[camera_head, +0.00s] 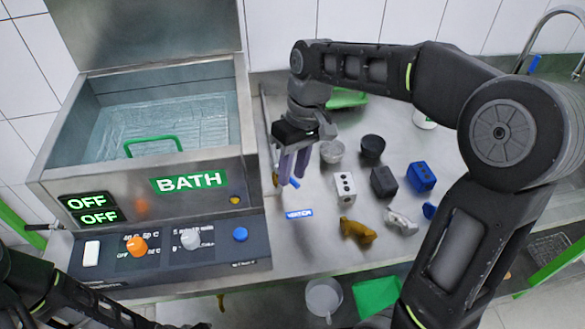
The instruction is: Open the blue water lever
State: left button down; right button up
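The small blue lever (295,183) is at the front of the metal counter, just behind a blue label (299,213). It is partly hidden by my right gripper. My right gripper (292,178) points down from above, with its two purplish fingers apart and the tips right at the lever. I cannot tell whether they touch it. Nothing shows held between the fingers. My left arm shows only at the lower left edge; its gripper is out of the picture.
The steel bath (60,150) stands left of the lever, with a dark control panel (215,257) in front. Cups, cubes including a white one (345,187), and small figures such as a brown one (357,231) crowd the counter to the right.

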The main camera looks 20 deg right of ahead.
grip_shut()
dwell(1.2)
